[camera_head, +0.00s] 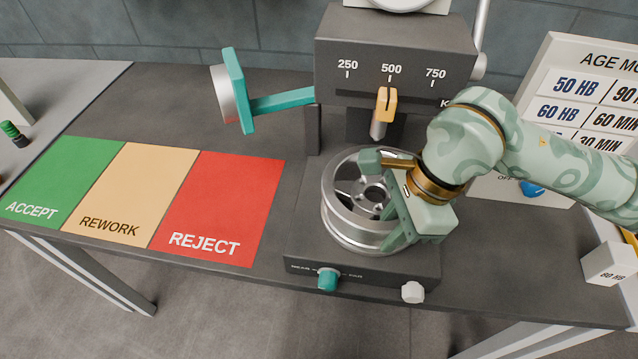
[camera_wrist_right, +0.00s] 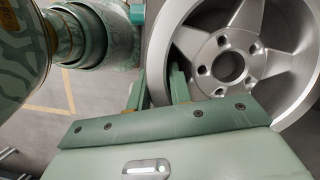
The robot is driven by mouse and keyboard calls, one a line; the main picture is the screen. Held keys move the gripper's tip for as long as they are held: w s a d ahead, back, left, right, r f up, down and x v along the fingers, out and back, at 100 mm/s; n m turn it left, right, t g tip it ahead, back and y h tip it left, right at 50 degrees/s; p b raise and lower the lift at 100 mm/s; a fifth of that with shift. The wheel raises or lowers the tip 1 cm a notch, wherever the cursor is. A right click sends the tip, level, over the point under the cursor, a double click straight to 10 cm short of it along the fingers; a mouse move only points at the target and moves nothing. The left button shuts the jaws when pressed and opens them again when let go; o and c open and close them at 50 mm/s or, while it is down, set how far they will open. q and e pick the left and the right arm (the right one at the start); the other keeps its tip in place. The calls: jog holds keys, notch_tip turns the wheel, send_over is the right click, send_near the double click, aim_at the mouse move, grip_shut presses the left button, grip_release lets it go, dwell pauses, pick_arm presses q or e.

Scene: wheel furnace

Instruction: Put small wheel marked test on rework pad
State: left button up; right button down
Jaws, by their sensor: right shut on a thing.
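The silver small wheel (camera_head: 345,222) lies nearly flat, face up, on the dark base of the scaled machine; its spokes and hub show in the right wrist view (camera_wrist_right: 228,67). I see no test mark on it. My right gripper (camera_head: 388,222) is at the wheel's near right side, shut on its rim; in the right wrist view its fingers (camera_wrist_right: 160,88) are at the rim edge. The tan rework pad (camera_head: 137,183) lies bare at the left, between the green accept and red reject pads. My left gripper is not in view.
The machine's upper housing (camera_head: 395,65) with an orange pointer (camera_head: 387,104) stands behind the wheel. A teal bracket (camera_head: 236,90) juts left from it. Two knobs (camera_head: 327,279) sit on the base's front. A sign (camera_head: 585,95) and white block (camera_head: 610,264) stand right. The pads are clear.

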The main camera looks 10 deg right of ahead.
jog(key=shift+w+r+p, duration=0.2)
jog(key=shift+r+p, duration=1.9)
jog(key=shift+r, duration=1.4)
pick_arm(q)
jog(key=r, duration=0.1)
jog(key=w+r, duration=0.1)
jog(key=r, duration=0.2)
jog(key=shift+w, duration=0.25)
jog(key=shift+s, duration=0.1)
pick_arm(e)
jog(key=shift+f, duration=0.1)
